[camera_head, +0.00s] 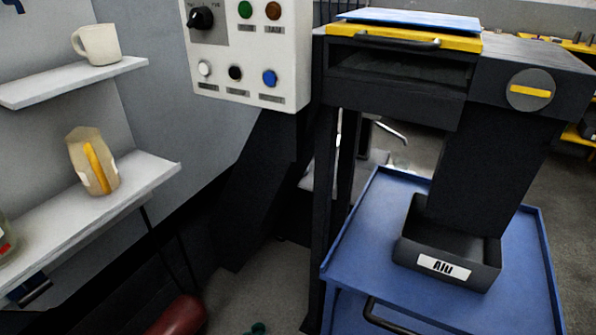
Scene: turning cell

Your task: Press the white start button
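The white button (204,68) is a small round knob at the left of the lower row on a light control panel (293,70), near the top middle of the head view. A black button (235,73) and a blue button (269,78) sit to its right in the same row. The labels under the buttons are too small to read. Nothing covers the white button. My gripper does not show in this view.
A black rotary switch (201,19), green lamp (245,9) and brown lamp (273,10) sit above. Left shelves hold a mug (98,45) and a paper bag (93,160). A dark machine (400,85) and blue cart (365,240) with an "Alu" bin (410,245) stand right.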

